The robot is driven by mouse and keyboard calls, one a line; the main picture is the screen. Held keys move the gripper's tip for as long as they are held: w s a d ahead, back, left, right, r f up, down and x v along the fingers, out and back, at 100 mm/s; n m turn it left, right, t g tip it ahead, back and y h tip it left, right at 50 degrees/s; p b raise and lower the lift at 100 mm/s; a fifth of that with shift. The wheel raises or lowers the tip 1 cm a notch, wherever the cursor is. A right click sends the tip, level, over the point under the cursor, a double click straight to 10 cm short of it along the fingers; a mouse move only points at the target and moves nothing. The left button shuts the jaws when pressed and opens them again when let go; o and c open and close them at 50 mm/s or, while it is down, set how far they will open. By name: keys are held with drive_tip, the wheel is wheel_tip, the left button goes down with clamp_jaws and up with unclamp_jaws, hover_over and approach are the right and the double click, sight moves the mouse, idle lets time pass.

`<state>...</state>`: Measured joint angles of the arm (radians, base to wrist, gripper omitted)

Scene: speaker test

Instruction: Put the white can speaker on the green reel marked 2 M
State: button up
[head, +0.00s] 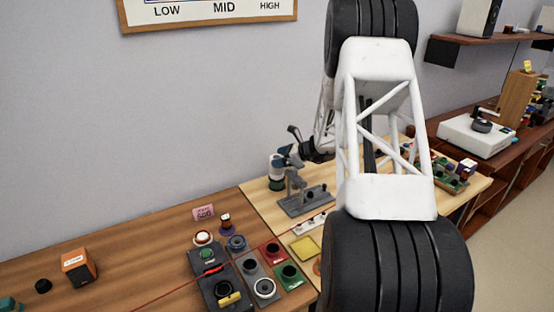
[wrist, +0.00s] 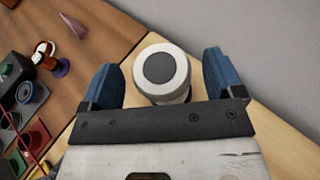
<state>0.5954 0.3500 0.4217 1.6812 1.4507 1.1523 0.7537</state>
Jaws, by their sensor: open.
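The white can speaker (wrist: 146,81), a white cylinder with a dark grey round top, is upright between the two blue fingers of my gripper (wrist: 162,86) in the wrist view. The fingers are open, with a gap visible on either side of it. In the head view my gripper (head: 281,161) is low over the pale wood bench, around the small white body. A dark green round thing (head: 277,185), which looks like the green reel, shows directly below it. No 2 M mark is readable. I cannot tell whether the speaker rests fully on it.
A grey metal stand (head: 305,201) is close to the right of my gripper. Nearer are a black control box (head: 208,283), red and green socket plates (head: 290,274), and small reels. An orange box (head: 78,266) sits at left. The wall is close behind.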

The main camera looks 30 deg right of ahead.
drive_tip(key=v, duration=1)
drive_tip(key=shift+s+d, duration=0.15)
idle(0.6)
drive_tip(key=s+a+r+n+g, duration=0.2)
drive_tip(key=a+r+n, duration=0.2)
drive_tip(key=a+r, duration=0.45)
drive_tip(key=s+a+r+n+g, duration=0.25)
drive_tip(key=a+r+n, duration=0.25)
drive_tip(key=a, duration=0.6)
drive_tip(key=s+a+r+n+g+h, duration=0.35)
drive_tip(key=s+a+n, duration=0.35)
drive_tip(key=s+a, duration=0.7)
drive_tip(key=s+a+n+h, duration=0.2)
drive_tip(key=s+n, duration=0.1)
drive_tip(key=s, duration=0.5)
drive_tip(key=s+a+n+h, duration=0.2)
drive_tip(key=s+a+n, duration=0.1)
drive_tip(key=s, duration=0.5)
drive_tip(key=s+a+n+t+h, duration=0.1)
drive_tip(key=s+n, duration=0.3)
drive_tip(key=s, duration=0.4)
drive_tip(key=shift+s+a+n+h, duration=0.4)
drive_tip(key=shift+a+h, duration=0.15)
drive_tip(key=shift+a, duration=0.15)
